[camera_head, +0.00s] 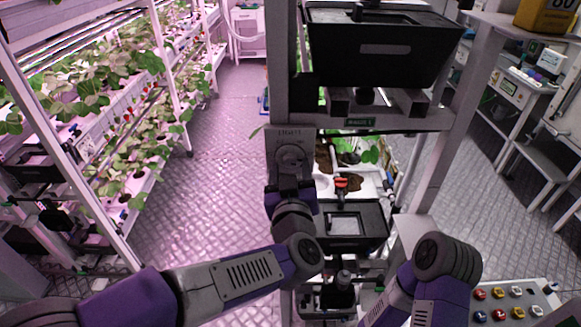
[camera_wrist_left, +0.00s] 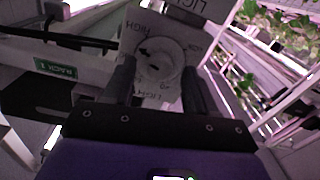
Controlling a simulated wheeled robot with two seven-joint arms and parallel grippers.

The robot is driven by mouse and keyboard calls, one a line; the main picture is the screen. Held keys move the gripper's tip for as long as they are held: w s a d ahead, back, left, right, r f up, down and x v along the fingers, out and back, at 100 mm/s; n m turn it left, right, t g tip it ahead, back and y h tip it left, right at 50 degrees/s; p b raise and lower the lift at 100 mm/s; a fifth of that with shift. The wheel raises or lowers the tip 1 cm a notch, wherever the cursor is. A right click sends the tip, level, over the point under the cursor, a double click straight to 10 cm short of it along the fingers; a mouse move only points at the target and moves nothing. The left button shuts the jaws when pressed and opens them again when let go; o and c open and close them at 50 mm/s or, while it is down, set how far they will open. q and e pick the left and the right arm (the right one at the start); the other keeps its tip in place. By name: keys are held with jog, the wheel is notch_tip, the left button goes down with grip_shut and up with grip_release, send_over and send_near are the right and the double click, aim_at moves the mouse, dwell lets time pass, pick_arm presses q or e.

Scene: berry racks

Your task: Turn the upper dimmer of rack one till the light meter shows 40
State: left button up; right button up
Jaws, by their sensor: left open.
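The upper dimmer of rack one is a pale round knob (camera_head: 291,156) on a plate on the grey post, under a label. In the left wrist view the knob (camera_wrist_left: 163,60) carries a dark mark, and its plate (camera_wrist_left: 133,22) reads HIGH and LIGHT. My left gripper (camera_head: 290,180) is at the knob, its open fingers (camera_wrist_left: 158,88) on either side of it; I cannot tell whether they touch. A yellow box (camera_head: 546,14) with large digits, perhaps the light meter, is cut by the top right edge; its reading is unclear. My right arm shows, its gripper does not.
The green RACK 1 sign (camera_head: 360,122) is on the crossbar right of the post, below a black bin (camera_head: 376,48). Planted racks (camera_head: 110,100) stand at the left. A panel of coloured knobs (camera_head: 512,304) is at the lower right. The floor (camera_head: 215,165) left of the post is clear.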

pick_arm(q)
jog(key=shift+w, duration=0.5)
jog(key=shift+c, duration=0.3)
jog(key=c, duration=1)
